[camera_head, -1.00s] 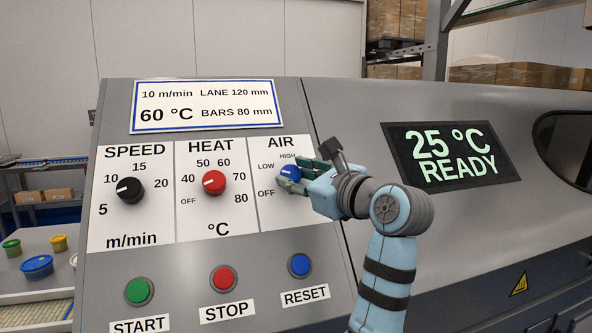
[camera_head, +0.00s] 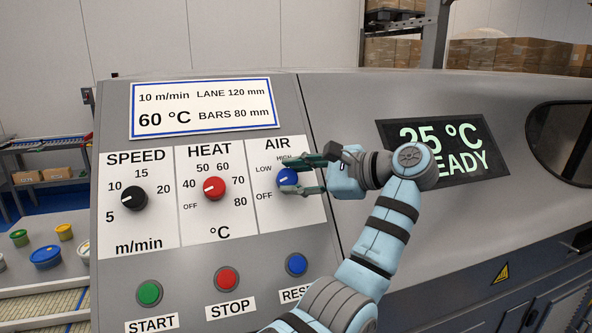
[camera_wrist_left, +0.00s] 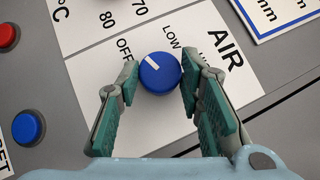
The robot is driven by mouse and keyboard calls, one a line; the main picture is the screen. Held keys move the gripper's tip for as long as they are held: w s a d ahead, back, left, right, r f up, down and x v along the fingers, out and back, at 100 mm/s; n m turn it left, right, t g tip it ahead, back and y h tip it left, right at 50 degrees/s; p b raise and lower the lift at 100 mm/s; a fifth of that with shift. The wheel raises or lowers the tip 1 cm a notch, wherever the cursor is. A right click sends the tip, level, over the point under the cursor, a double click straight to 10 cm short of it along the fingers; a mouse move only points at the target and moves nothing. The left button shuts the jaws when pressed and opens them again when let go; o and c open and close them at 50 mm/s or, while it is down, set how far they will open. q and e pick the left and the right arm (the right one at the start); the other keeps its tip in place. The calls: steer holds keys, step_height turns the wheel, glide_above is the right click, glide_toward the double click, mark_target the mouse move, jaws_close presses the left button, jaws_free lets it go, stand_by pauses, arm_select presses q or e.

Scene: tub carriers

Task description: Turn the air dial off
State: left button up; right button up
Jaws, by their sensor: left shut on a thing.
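The blue air dial (camera_head: 289,178) sits on the white AIR panel at the right of the control labels. Its white mark points left, between LOW and OFF; the left wrist view shows the dial (camera_wrist_left: 161,74) with its mark between those two words. My left gripper (camera_head: 304,175) reaches the dial from the right, with one finger above it and one below. In the left wrist view the fingers of the left gripper (camera_wrist_left: 158,84) stand on either side of the dial, shut on it. My right gripper is not in view.
The red heat dial (camera_head: 214,188) and black speed dial (camera_head: 134,198) are left of the air dial. Below are the green start (camera_head: 149,292), red stop (camera_head: 227,278) and blue reset (camera_head: 297,264) buttons. The display (camera_head: 470,166) is partly hidden by my arm.

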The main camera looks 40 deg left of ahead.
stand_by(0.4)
arm_select(q)
steer(key=o, duration=1.2)
steer(key=shift+w, duration=0.1)
steer(key=shift+c, duration=0.2)
steer(key=v, duration=0.7)
steer(key=shift+d, duration=0.25)
steer(key=shift+w+a, duration=0.1)
steer(key=shift+a, duration=0.15)
